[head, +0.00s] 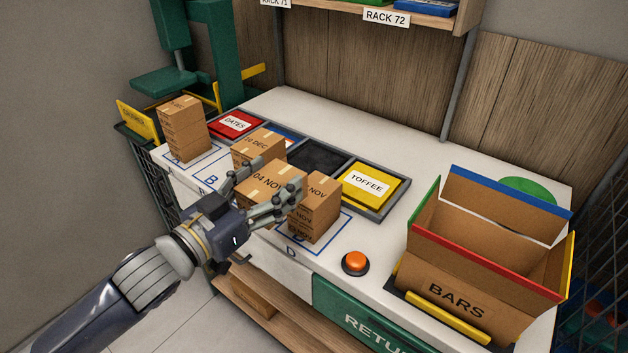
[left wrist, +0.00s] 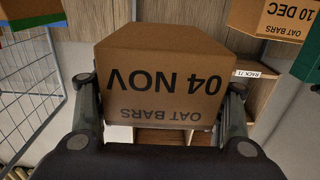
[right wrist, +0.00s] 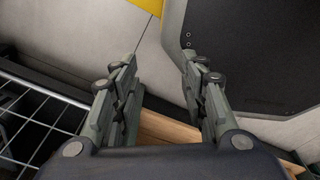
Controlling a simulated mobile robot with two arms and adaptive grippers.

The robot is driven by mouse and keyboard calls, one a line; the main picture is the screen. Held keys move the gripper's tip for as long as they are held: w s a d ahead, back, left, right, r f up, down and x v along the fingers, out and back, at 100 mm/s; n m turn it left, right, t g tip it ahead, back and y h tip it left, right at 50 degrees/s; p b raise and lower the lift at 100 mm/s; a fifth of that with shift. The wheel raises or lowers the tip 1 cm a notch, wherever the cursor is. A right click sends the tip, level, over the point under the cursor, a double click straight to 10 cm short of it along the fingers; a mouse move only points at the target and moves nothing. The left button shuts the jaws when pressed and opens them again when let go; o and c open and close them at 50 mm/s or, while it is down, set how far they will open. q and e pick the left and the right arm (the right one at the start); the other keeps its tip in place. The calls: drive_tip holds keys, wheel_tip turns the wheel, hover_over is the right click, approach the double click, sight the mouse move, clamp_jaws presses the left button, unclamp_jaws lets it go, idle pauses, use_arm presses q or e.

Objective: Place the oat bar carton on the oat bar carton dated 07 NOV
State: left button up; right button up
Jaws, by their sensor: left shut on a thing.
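My left gripper (head: 268,186) is shut on an oat bar carton marked 04 NOV (head: 265,178), a brown box. In the left wrist view the carton (left wrist: 160,75) sits between the two fingers, its printing upside down. A stack of brown cartons (head: 318,215) stands just right of it, inside the blue outline marked D. Its labels read NOV, but the day numbers are hidden or unclear, so I cannot confirm 07 NOV. The held carton and fingers partly cover this stack. My right gripper (right wrist: 160,90) is open and empty in the right wrist view.
A 10 DEC carton (head: 258,145) stands near outline B, and a carton stack (head: 184,130) on A. Behind are a DATES box (head: 235,123) and a TOFFEE box (head: 368,186). An orange button (head: 355,261) and open BARS box (head: 450,285) are to the right.

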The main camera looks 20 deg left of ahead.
use_arm(q)
drive_tip(key=shift+w+d+f+b, duration=0.1)
drive_tip(key=shift+w+d+b, duration=0.15)
drive_tip(key=shift+w+b, duration=0.45)
drive_tip(key=p+x, duration=0.1)
drive_tip(key=x, duration=0.2)
drive_tip(key=p+x, duration=0.1)
drive_tip(key=x, duration=0.2)
drive_tip(key=p+x, duration=0.1)
drive_tip(key=x, duration=0.3)
drive_tip(key=shift+f, duration=0.35)
drive_tip(key=shift+w+d, duration=0.15)
drive_tip(key=shift+w, duration=0.05)
wheel_tip(320, 180, down, 3)
drive_tip(key=shift+f, duration=0.35)
use_arm(e)
drive_tip(key=shift+s+a+r, duration=0.25)
drive_tip(key=shift+r, duration=0.25)
use_arm(q)
drive_tip(key=shift+f, duration=0.15)
drive_tip(key=o, duration=1.2)
drive_tip(key=shift+c, duration=0.2)
